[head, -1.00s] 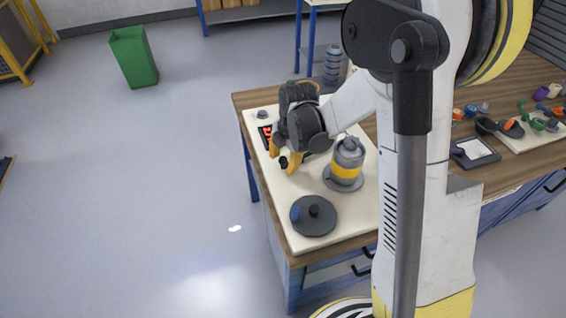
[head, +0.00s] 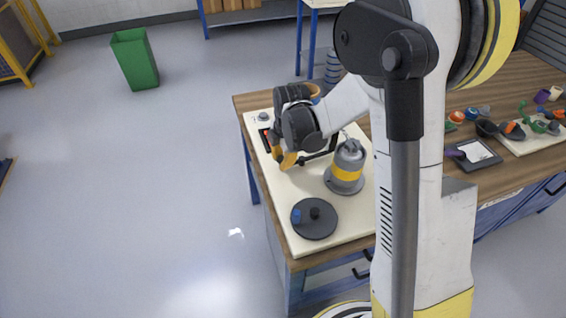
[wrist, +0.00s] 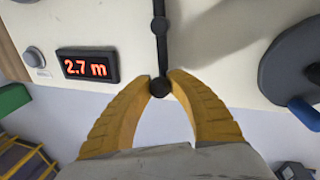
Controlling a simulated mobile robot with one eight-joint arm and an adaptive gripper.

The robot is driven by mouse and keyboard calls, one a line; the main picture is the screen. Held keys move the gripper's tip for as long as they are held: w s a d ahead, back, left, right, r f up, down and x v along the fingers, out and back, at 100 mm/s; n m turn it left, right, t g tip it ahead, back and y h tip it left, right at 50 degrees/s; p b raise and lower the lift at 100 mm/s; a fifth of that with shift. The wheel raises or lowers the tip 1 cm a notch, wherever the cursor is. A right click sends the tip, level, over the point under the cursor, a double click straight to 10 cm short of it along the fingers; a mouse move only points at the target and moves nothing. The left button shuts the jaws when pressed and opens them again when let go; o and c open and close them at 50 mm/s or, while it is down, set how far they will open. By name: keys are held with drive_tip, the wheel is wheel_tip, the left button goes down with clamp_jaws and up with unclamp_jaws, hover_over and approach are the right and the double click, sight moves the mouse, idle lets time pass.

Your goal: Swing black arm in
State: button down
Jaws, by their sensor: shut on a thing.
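The black arm (wrist: 159,30) is a thin dark rod with round joints and a knob at its near end, seen in the wrist view. My gripper (wrist: 160,84) has its two yellow fingers closed around that end knob, with the rod running away from me between the fingertips. In the head view my gripper (head: 287,160) is low over the cream board's left side. The black arm (head: 318,156) shows there as a short dark bar between my gripper and a grey post with a yellow band (head: 346,173). Its far end is hidden.
A dark round disc with a blue knob (head: 314,219) lies on the cream board (head: 285,205) near its front. A display reading 2.7 m (wrist: 87,66) and a grey button (wrist: 35,56) are left of my fingers. Small coloured parts (head: 530,125) lie at the table's right.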

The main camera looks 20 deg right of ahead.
drive_tip(key=shift+w+d+m+h, duration=0.1)
drive_tip(key=shift+w+m+h, duration=0.1)
drive_tip(key=shift+w+m, duration=0.75)
drive_tip(key=shift+w+d+m+h, duration=0.15)
drive_tip(key=shift+w+m, duration=0.3)
drive_tip(key=shift+m, duration=0.9)
drive_tip(key=c, duration=1.2)
unclamp_jaws()
drive_tip(key=shift+o, duration=0.2)
wheel_tip(320, 180, up, 12)
drive_tip(key=s, duration=0.2)
drive_tip(key=shift+a, duration=0.3)
drive_tip(key=shift+s+f, duration=0.1)
